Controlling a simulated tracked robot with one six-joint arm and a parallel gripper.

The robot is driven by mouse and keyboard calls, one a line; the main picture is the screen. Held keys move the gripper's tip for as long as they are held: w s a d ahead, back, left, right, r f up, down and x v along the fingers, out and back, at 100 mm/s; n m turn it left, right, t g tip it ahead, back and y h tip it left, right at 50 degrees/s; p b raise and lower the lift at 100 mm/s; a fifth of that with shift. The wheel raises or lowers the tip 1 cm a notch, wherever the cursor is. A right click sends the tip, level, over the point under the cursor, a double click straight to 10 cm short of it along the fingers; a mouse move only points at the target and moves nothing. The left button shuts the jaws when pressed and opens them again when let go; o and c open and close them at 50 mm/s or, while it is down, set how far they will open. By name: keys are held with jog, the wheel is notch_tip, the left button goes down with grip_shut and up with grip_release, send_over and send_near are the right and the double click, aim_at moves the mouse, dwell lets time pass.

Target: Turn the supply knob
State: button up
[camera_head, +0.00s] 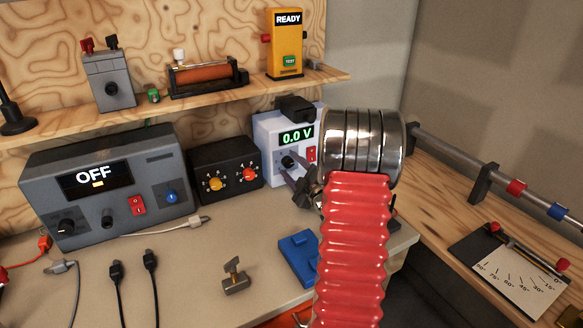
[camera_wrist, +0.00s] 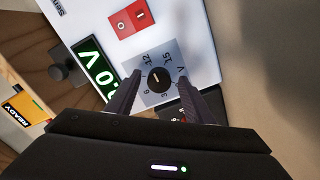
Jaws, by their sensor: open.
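The supply is a white box (camera_head: 268,140) on the bench, with a green display reading 0.0 V (camera_head: 296,136) and a red switch (camera_head: 311,153). Its black round knob (camera_head: 288,162) sits on the front face. In the wrist view the knob (camera_wrist: 159,79) shows a pale pointer mark on a grey dial plate with numbers around it. My gripper (camera_wrist: 162,84) is open, with one finger on each side of the knob; I cannot tell whether they touch it. In the head view my gripper (camera_head: 300,184) is at the supply's front and partly hides its lower part.
A grey unit reading OFF (camera_head: 105,185) and a black box with two knobs (camera_head: 226,171) stand left of the supply. A blue block (camera_head: 299,257) and a small metal clamp (camera_head: 235,277) lie in front. Cables lie at front left. A wooden shelf (camera_head: 130,119) runs above.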

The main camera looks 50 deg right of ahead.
jog(key=shift+c, duration=0.3)
jog(key=c, duration=1)
jog(key=shift+m, duration=0.3)
jog(key=shift+f+m, duration=0.1)
jog(key=shift+m, duration=0.8)
jog(key=o, duration=1.1)
jog(key=shift+c, duration=0.2)
